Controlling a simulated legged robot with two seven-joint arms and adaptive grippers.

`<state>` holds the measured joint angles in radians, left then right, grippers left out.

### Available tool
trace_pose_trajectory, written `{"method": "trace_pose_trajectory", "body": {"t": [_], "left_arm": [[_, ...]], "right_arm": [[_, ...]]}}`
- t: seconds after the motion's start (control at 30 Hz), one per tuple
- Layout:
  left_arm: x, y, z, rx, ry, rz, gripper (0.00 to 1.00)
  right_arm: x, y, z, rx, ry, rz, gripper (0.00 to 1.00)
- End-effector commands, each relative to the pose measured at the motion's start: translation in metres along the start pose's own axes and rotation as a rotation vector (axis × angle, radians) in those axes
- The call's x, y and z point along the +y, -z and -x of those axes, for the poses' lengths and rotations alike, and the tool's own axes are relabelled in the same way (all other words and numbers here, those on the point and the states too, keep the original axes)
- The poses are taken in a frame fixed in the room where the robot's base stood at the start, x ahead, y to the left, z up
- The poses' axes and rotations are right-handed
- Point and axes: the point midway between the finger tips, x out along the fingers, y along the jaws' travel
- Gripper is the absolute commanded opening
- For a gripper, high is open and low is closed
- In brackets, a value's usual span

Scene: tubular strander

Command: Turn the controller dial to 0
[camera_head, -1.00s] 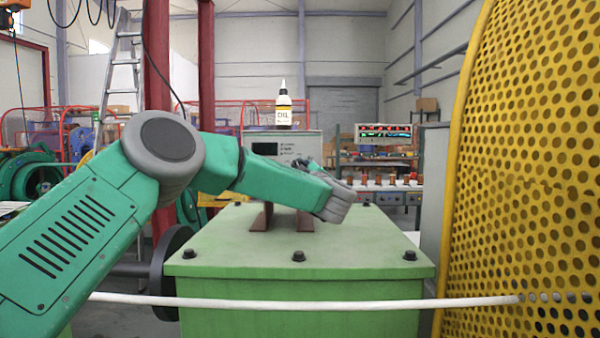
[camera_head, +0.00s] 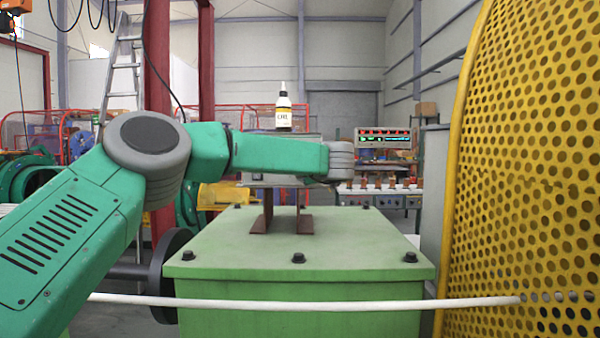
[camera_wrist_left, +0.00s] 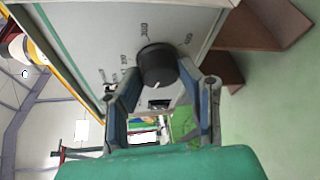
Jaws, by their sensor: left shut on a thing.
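The controller dial (camera_wrist_left: 158,66) is a round black knob on a pale panel (camera_wrist_left: 100,45) in the left wrist view. Printed numbers ring it, too small and tilted to read surely. A light mark shows on the knob's edge. My left gripper (camera_wrist_left: 164,88) has one finger on each side of the dial and is shut on it. In the head view my left arm reaches across in front of the controller box (camera_head: 262,181), hiding most of it. The dial and fingers are hidden there. My right gripper is in neither view.
A bottle (camera_head: 283,113) stands on top of the controller box. Brown steel supports (camera_head: 268,222) rise from the green bolted cabinet (camera_head: 345,245). A white rod (camera_head: 300,304) crosses in front. A yellow perforated guard (camera_head: 535,150) closes off the right side.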

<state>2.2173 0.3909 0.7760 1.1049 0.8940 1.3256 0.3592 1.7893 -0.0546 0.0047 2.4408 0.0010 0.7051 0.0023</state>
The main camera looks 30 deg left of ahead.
Motion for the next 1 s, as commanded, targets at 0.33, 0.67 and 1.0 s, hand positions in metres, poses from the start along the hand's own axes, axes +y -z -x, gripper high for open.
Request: {"method": "trace_pose_trajectory", "body": {"t": [0.33,0.67,1.0], "left_arm": [[-0.003,0.000,0.000,-0.020,0.135,0.303,0.03],[-0.001,0.001,-0.001,-0.033,0.254,0.591,0.03],[0.002,0.003,-0.001,-0.045,0.354,0.836,0.03]], "right_arm": [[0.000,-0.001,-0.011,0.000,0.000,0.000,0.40],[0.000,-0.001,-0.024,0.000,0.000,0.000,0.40],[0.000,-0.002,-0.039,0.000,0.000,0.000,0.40]]}}
